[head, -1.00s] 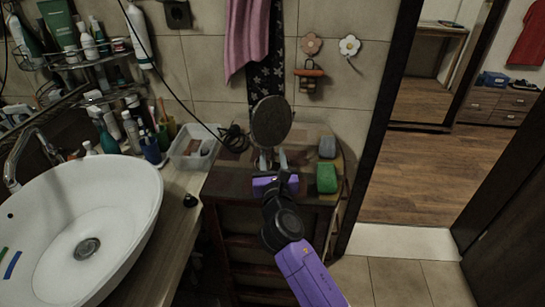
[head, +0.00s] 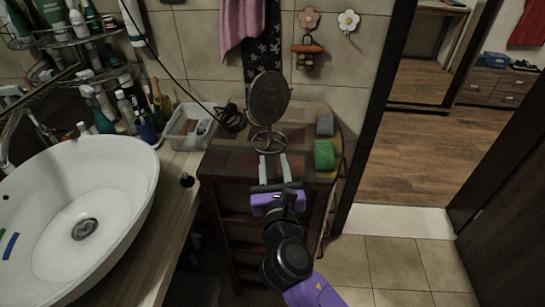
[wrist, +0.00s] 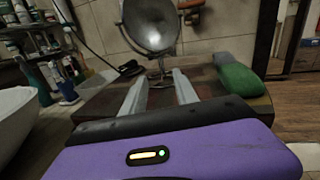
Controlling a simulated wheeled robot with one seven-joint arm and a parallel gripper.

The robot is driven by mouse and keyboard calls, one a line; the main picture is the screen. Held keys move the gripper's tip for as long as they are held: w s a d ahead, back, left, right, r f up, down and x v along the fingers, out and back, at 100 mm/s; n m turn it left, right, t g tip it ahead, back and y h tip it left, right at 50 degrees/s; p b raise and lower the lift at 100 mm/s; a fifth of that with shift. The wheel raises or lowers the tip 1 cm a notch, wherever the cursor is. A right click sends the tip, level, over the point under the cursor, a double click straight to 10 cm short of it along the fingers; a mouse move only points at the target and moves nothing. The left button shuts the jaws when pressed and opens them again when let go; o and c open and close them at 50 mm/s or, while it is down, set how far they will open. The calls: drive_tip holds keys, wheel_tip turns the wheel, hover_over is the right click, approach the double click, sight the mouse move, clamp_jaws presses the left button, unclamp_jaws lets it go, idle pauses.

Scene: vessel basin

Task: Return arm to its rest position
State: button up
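My gripper (head: 273,168) is in front of the small wooden cabinet's top (head: 225,160). Its two pale fingers are apart with nothing between them, so it is open and empty. In the wrist view the fingers (wrist: 160,92) point toward a round mirror on a stand (wrist: 150,25). The mirror (head: 268,98) stands upright on the cabinet top just beyond the fingertips, apart from them as far as I can tell.
A green sponge (head: 324,155) and a grey one (head: 325,125) lie right of the mirror. A clear box (head: 188,126) sits to the left. The white basin (head: 80,210) and its counter are at the left. The floor (head: 400,265) at the right is free.

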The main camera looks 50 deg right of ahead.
idle(0.7)
drive_tip(key=s+a+f+m+t+y, duration=0.1)
drive_tip(key=s+a+m+t+y, duration=0.2)
drive_tip(key=a+m, duration=0.45)
drive_tip(key=s+a+f+m+t+y, duration=0.1)
drive_tip(key=s+a+f+m+y, duration=0.1)
drive_tip(key=s+a+m+y, duration=0.5)
drive_tip(key=s+a+f+m+g+y, duration=0.1)
drive_tip(key=s+m, duration=0.6)
drive_tip(key=s, duration=0.3)
drive_tip(key=s+a+m+g+y, duration=0.1)
drive_tip(key=s+m+g, duration=0.1)
drive_tip(key=s+m, duration=0.5)
drive_tip(key=s, duration=0.4)
drive_tip(key=shift+s+a+f, duration=0.15)
drive_tip(key=shift+a+f, duration=0.15)
drive_tip(key=shift+f, duration=0.1)
